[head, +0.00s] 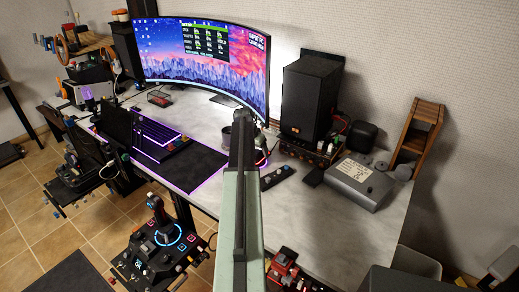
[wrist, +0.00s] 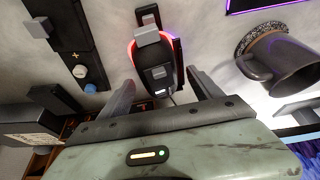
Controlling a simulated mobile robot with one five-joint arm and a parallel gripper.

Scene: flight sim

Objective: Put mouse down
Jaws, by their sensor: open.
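The black mouse (wrist: 147,55) with a red-pink glowing edge lies on the pale desk in the wrist view. My gripper (wrist: 160,78) is open, with one finger on either side of the mouse's near part and visible gaps to both. I cannot tell the exact height of the fingers above the desk. In the head view my arm hides most of the mouse; a pink glow shows just right of my arm's end.
A dark mug (wrist: 283,68) stands right of the mouse in the wrist view. A black strip with knobs (head: 277,177) lies right of my arm. The keyboard (head: 160,138) and dark mat (head: 188,166) are left. A speaker (head: 309,97) and grey box (head: 358,183) stand right.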

